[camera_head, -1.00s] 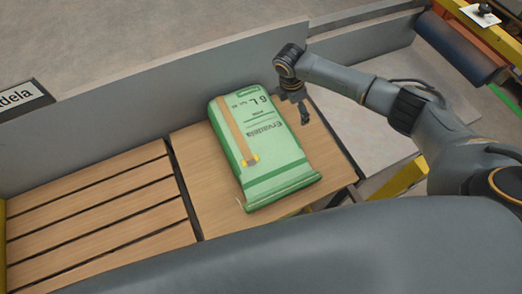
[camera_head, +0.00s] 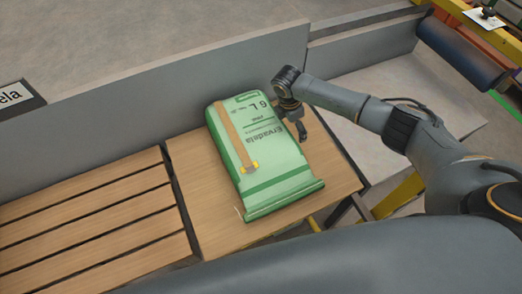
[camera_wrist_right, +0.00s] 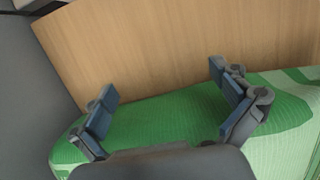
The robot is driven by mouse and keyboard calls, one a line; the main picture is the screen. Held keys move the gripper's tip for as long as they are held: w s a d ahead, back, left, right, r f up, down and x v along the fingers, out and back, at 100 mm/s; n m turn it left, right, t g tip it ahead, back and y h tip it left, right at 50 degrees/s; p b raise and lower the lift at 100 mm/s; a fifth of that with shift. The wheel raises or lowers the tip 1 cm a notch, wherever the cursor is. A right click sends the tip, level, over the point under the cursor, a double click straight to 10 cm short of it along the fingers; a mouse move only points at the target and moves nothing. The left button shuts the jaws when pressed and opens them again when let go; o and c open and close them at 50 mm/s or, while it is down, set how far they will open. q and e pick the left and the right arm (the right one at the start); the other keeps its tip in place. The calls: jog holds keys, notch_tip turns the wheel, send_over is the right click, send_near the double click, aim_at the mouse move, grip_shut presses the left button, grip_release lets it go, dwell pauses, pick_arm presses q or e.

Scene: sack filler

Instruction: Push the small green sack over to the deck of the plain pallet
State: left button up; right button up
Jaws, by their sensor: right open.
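The green sack (camera_head: 275,160), printed "Ervadela" and "6 L" with a tan strip, lies flat on a smooth wooden board (camera_head: 222,238). Left of it, across a narrow dark gap, is a slatted wooden deck (camera_head: 95,222), which looks like the pallet's deck. My right gripper (camera_head: 301,132) is at the sack's right long side, very close to it; I cannot tell if it touches. My left gripper is out of view.
A grey wall (camera_head: 130,125) runs behind the board and deck. A sign (camera_head: 14,98) stands at the left. A dark roller (camera_head: 462,52) and yellow frame parts (camera_head: 400,195) lie to the right. The visible slatted deck is bare.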

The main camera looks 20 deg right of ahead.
aim_at(285, 129)
jog(key=shift+s+a+p, duration=0.15)
jog(key=shift+a+p, duration=0.1)
jog(key=shift+a, duration=0.5)
jog(key=shift+s+a+p, duration=0.1)
jog(key=shift+a+p, duration=0.15)
jog(key=shift+a, duration=0.5)
jog(key=shift+s+a+p, duration=0.25)
jog(key=shift+a, duration=2)
jog(key=shift+s+a+p, duration=0.2)
jog(key=shift+s+a, duration=0.05)
jog(key=shift+a, duration=2)
jog(key=shift+s+a+p, duration=0.25)
jog(key=shift+a, duration=2)
jog(key=a+b, duration=0.1)
jog(key=a, duration=0.3)
jog(key=s+a+b, duration=0.1)
jog(key=a, duration=0.4)
jog(key=s+a+b, duration=0.1)
jog(key=a, duration=0.4)
jog(key=shift+w+d, duration=0.1)
jog(key=shift+d, duration=0.1)
